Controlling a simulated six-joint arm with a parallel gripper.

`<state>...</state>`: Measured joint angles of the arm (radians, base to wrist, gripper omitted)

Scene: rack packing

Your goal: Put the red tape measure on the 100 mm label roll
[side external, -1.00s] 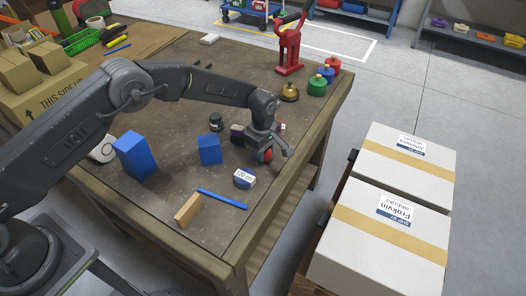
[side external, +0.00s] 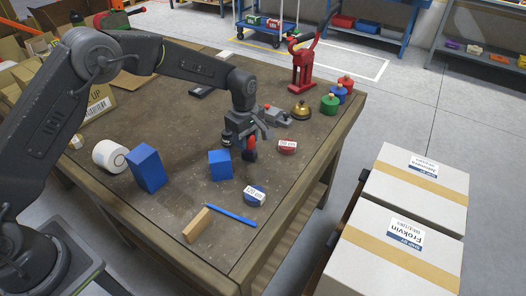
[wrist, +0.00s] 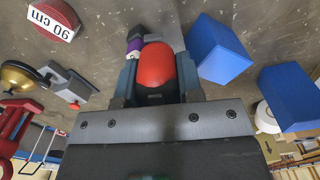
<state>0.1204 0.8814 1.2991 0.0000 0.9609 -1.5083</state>
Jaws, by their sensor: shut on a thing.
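My gripper (side external: 248,137) is shut on the red tape measure (side external: 250,154), which has a dark part and hangs above the table. In the wrist view the red tape measure (wrist: 155,66) sits between the two fingers. A white roll (side external: 110,156), which looks like the label roll, lies at the table's left, far from my gripper and beyond the blue blocks. It shows partly behind a blue block in the wrist view (wrist: 265,118). Its size marking is not readable.
Two blue blocks (side external: 147,169) (side external: 220,164) stand between my gripper and the white roll. A brass bell (side external: 300,111) stands behind.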

